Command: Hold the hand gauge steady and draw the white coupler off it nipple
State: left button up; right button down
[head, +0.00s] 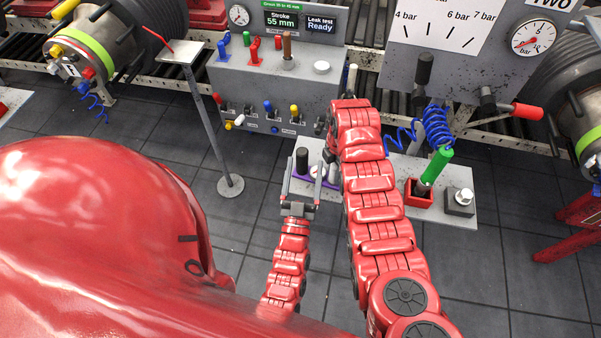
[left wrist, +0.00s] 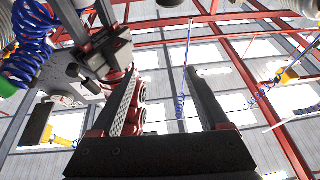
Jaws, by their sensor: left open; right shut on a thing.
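My left gripper (head: 303,178) is open below the bench edge area in the head view, its two fingers apart and pointing up the picture. The left wrist view also shows its parted fingers (left wrist: 166,80) with nothing between them. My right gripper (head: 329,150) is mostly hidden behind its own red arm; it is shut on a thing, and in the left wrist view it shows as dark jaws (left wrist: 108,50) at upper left. I cannot make out the hand gauge clearly. A pale piece (head: 333,173) beside the left fingers may be the white coupler; I cannot tell.
A black cylinder (head: 302,160) stands near the left fingers. A green-handled tool (head: 436,165) stands in a red holder (head: 418,196), beside a grey block (head: 459,203) and blue coiled hose (head: 437,128). A control box (head: 262,85) stands behind. A thin stand (head: 213,125) is at left.

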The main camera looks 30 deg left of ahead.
aim_at(303, 152)
pick_arm(q)
notch_tip(303, 152, down, 9)
jog(key=a+g, duration=0.1)
jog(key=g, duration=0.4)
jog(key=x, duration=1.2)
jog(key=shift+f, duration=0.1)
grip_shut()
jog(key=c, duration=0.6)
grip_release()
grip_shut()
pick_arm(e)
jog(key=c, duration=1.1)
grip_release()
grip_shut()
